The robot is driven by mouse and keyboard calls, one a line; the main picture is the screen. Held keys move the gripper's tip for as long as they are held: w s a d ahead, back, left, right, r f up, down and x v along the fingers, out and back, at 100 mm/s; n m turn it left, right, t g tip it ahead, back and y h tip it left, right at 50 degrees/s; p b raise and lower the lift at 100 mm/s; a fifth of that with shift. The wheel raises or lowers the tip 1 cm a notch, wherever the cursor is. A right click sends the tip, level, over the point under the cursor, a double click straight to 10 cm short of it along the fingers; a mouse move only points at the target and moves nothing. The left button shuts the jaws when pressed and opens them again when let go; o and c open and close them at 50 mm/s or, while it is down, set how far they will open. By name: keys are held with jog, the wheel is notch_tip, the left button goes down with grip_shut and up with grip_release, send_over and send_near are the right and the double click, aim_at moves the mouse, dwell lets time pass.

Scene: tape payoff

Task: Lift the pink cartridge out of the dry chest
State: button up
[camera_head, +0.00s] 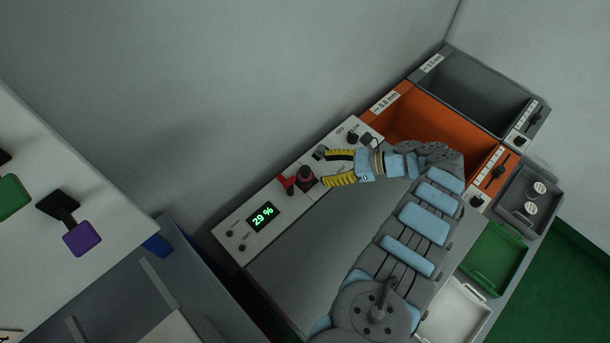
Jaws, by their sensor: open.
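The dry chest (320,240) appears as a grey box with a flat grey top that hides any inside. Its white front panel carries a green "29 %" display (263,216), a red lever (288,185) and a dark red round knob (305,176). No pink cartridge shows in this view. My gripper (326,167) has yellow-and-black fingers, spread apart and empty. It is over the panel, pointing left, with its fingertips close to the round knob. I cannot tell whether a finger touches the knob.
An orange bin (431,126) and a grey bin (480,92) stand beyond my arm at the upper right. Green (493,258) and white (458,307) trays lie at the lower right. A white surface (95,195) with purple (82,239) and green (12,196) pieces is at left.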

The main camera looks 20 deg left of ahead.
aim_at(305, 172)
jog(key=shift+f+p+x, duration=0.15)
jog(key=shift+x, duration=1.7)
jog(key=shift+f+p+x, duration=0.15)
jog(key=shift+f+x, duration=0.05)
jog(key=shift+x, duration=1.6)
jog(key=shift+w+d, duration=0.15)
grip_shut()
